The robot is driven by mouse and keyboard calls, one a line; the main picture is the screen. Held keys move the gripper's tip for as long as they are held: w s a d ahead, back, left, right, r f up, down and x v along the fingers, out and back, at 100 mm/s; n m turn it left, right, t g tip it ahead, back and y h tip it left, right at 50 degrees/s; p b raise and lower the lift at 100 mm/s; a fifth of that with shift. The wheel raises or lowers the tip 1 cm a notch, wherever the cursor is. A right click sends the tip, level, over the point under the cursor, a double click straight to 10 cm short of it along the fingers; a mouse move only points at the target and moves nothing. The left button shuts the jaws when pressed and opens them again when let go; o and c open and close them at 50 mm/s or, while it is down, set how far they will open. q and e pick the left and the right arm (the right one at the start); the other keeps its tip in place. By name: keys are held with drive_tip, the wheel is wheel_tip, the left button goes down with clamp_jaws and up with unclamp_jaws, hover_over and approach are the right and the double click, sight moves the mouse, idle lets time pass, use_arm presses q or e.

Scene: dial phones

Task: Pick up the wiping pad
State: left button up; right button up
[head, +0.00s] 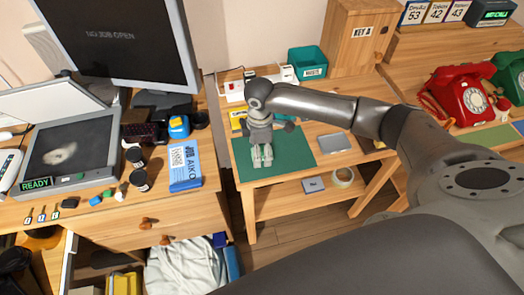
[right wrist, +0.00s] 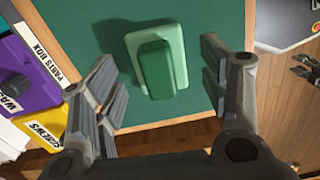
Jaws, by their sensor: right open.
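The wiping pad, a light green block with a dark green grip on top (right wrist: 157,62), lies on the dark green mat (right wrist: 215,15) in the right wrist view. My right gripper (right wrist: 163,88) is open, with one finger on each side of the pad and gaps between. In the head view my right gripper (head: 262,161) points down over the left part of the green mat (head: 298,160), and I cannot make out the pad there. A dark jointed metal part (right wrist: 306,68) at the right edge of the wrist view looks like my left gripper; its opening is unclear.
The left desk holds a monitor (head: 120,45) and a blue packet (head: 185,163).

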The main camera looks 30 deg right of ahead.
drive_tip(key=c, duration=1.1)
drive_tip(key=shift+r, duration=0.1)
drive_tip(key=shift+r, duration=0.45)
wheel_tip(320, 180, up, 2)
drive_tip(key=shift+r+b, duration=0.15)
drive_tip(key=shift+b, duration=0.2)
drive_tip(key=s+a+r, duration=0.8)
drive_tip(key=s+r, duration=0.1)
drive_tip(key=s, duration=0.2)
drive_tip(key=shift+s+a+r, duration=0.2)
drive_tip(key=shift+r, duration=0.15)
